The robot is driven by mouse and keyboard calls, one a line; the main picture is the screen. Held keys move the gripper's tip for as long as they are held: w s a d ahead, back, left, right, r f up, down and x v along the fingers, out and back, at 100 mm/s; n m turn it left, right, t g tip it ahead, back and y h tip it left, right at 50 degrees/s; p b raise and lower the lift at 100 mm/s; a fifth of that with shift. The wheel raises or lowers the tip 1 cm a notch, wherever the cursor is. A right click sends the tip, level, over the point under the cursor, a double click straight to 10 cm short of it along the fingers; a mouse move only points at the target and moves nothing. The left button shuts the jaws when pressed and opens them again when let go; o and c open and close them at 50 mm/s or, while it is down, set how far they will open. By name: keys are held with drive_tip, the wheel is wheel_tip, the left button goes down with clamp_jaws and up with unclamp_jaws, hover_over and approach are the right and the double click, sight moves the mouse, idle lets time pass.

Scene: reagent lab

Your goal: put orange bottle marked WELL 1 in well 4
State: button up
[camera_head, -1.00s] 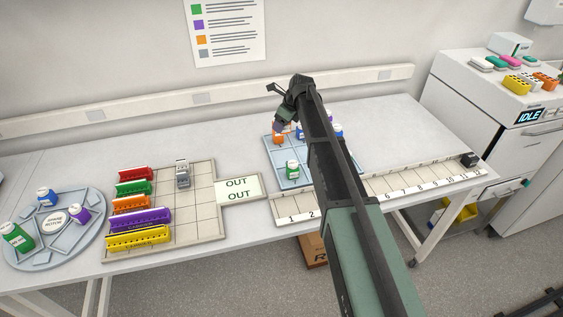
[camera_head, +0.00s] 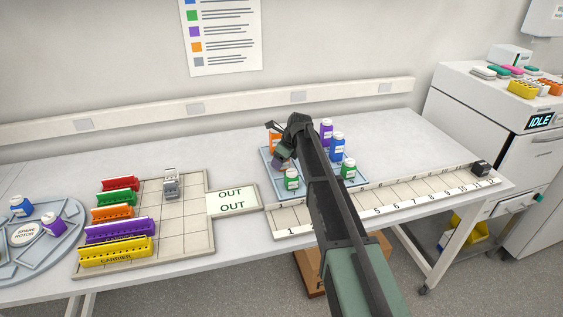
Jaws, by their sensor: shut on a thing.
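The orange bottle (camera_head: 274,139) is at the back left of the blue tray (camera_head: 265,160), partly hidden behind my gripper. Its marking cannot be read. My gripper (camera_head: 282,158) points down over the tray's left part, in front of the orange bottle. It is shut on a small, shaded, purple-looking bottle (camera_head: 278,162), mostly hidden by the jaws. I cannot tell whether this bottle touches the tray. The tray's well numbers are not readable, so well 4 cannot be picked out.
Green bottles (camera_head: 291,180) (camera_head: 348,169), a blue bottle (camera_head: 337,146) and a purple bottle (camera_head: 326,131) stand around my arm. A numbered strip (camera_head: 400,197) runs along the front. Left are the OUT card (camera_head: 233,200) and coloured carriers (camera_head: 117,252). The table behind the tray is clear.

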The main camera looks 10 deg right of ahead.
drive_tip(key=o, duration=0.9)
drive_tip(key=shift+f, duration=0.1)
drive_tip(key=shift+r+p, duration=0.4)
drive_tip(key=shift+p, duration=0.05)
drive_tip(key=p+v, duration=1.1)
drive_tip(key=v, duration=0.1)
drive_tip(key=s+a+n+g+h, duration=0.1)
drive_tip(key=s+n, duration=0.7)
drive_tip(key=s, duration=0.3)
drive_tip(key=s+a+f+n+g+h, duration=0.1)
drive_tip(key=s+n, duration=0.8)
drive_tip(key=s, duration=0.3)
drive_tip(key=s+a+n+h, duration=0.1)
drive_tip(key=s+n, duration=0.8)
drive_tip(key=s, duration=0.3)
drive_tip(key=shift+a+f+g, duration=0.2)
drive_tip(key=shift+f+g, duration=0.2)
